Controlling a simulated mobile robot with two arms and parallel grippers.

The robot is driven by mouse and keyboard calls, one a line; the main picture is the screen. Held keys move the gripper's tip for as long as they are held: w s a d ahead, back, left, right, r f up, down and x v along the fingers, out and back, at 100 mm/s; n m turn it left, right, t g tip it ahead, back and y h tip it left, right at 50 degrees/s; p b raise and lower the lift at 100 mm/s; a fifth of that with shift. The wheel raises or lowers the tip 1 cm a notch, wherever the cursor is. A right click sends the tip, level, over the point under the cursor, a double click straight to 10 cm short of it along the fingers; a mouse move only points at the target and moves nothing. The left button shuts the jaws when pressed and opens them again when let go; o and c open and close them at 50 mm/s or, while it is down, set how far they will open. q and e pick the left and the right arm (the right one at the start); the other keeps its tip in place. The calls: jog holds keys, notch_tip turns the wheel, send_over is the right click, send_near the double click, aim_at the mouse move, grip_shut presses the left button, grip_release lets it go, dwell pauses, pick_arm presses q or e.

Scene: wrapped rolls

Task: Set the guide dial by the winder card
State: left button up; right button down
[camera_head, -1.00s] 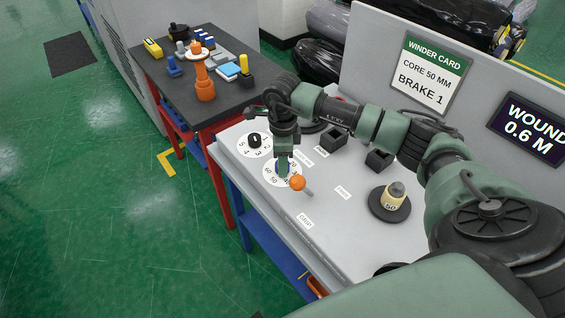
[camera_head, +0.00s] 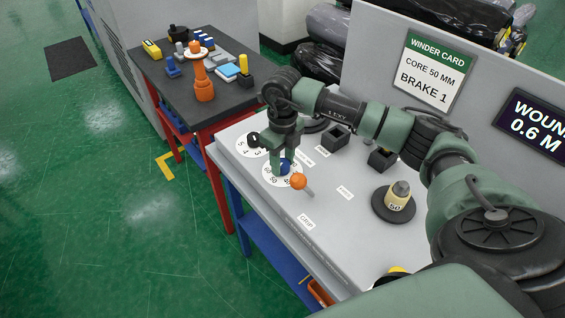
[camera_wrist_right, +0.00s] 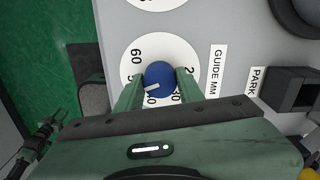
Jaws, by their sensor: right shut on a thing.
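The guide dial is a white numbered disc (camera_head: 270,180) with a blue knob (camera_head: 284,168), on the grey bench top. My right gripper (camera_wrist_right: 159,80) has its two green fingers on either side of the blue knob (camera_wrist_right: 160,76) and is shut on it. In the right wrist view the knob's white mark points down-left, between a partly hidden number starting with 5 and the 40. The winder card (camera_head: 431,72) on the upright panel reads CORE 50 MM, BRAKE 1.
A second white dial (camera_head: 243,148) is beside the guide dial, partly behind my gripper. An orange ball handle (camera_head: 298,181) is close to the knob. A roll core marked 50 (camera_head: 398,198) stands on a black disc. Black holders (camera_head: 336,138) sit farther back. The display (camera_head: 533,125) reads 0.6 M.

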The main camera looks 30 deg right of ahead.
aim_at(283, 163)
jog(key=shift+m, duration=0.5)
jog(key=c, duration=0.9)
grip_release()
jog(key=shift+r, duration=0.1)
jog(key=shift+r+b, duration=0.3)
jog(key=shift+r, duration=0.05)
notch_tip(283, 163, up, 7)
jog(key=shift+f+b, duration=0.1)
jog(key=shift+b, duration=0.6)
